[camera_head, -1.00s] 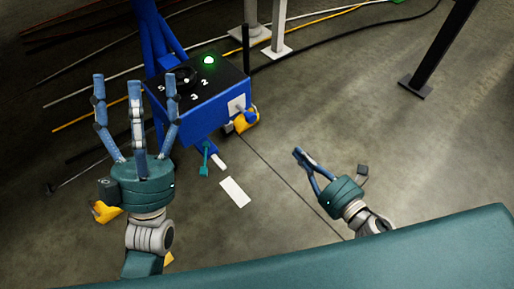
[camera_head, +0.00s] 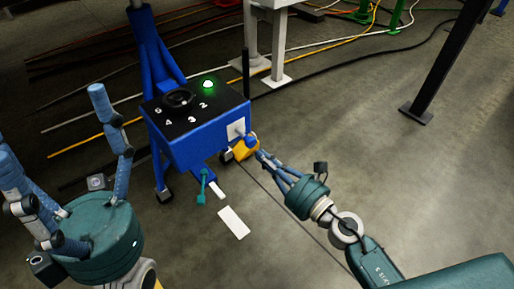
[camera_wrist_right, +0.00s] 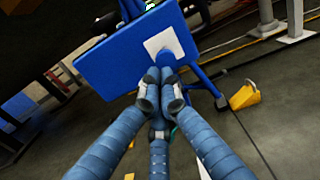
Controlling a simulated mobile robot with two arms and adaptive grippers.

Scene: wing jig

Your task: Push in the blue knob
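The blue box (camera_head: 195,145) stands on a blue post and has a white plate (camera_head: 236,128) on its right side face. The blue knob (camera_head: 250,139) is at this plate. In the right wrist view the knob (camera_wrist_right: 166,57) shows just beyond my fingertips, below the white plate (camera_wrist_right: 164,42), partly hidden. My right gripper (camera_head: 262,156) has its fingers drawn together, with the tips (camera_wrist_right: 160,77) at or very near the knob. I cannot tell whether they touch. My left gripper (camera_head: 55,124) is open and empty, left of the box.
The box top carries a black dial (camera_head: 180,98), numbers and a lit green lamp (camera_head: 208,84). A teal lever (camera_head: 203,185) hangs below. A dark post (camera_head: 440,65) stands at right.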

